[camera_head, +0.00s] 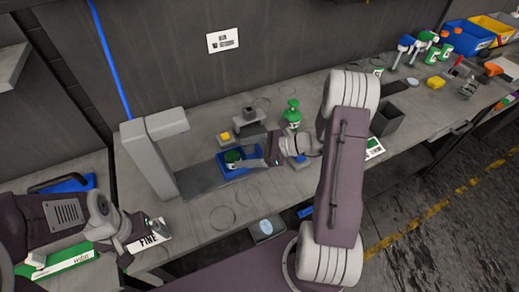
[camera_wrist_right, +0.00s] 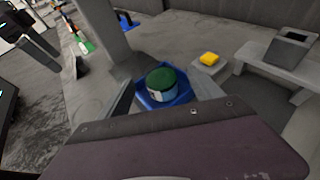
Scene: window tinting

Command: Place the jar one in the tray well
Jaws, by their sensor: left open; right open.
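A small jar with a green lid and pale label (camera_head: 232,157) sits within the blue tray (camera_head: 252,152) on the workbench. In the right wrist view the jar (camera_wrist_right: 161,86) stands upright inside the tray's blue walls (camera_wrist_right: 180,97); its base and the well under it are hidden. My right gripper (camera_head: 258,163) is open beside the tray, its fingers apart around the jar's near side, partly hidden by my wrist. My left gripper (camera_head: 152,229) is open and empty at the bench's left front, by a white label reading FINE (camera_head: 149,241).
A grey post with an overhanging arm (camera_head: 148,160) stands left of the tray. A yellow block on a grey stand (camera_head: 225,138), a grey raised stand (camera_head: 249,120) and a green spray bottle (camera_head: 292,114) stand behind. Open bench lies in front of the tray.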

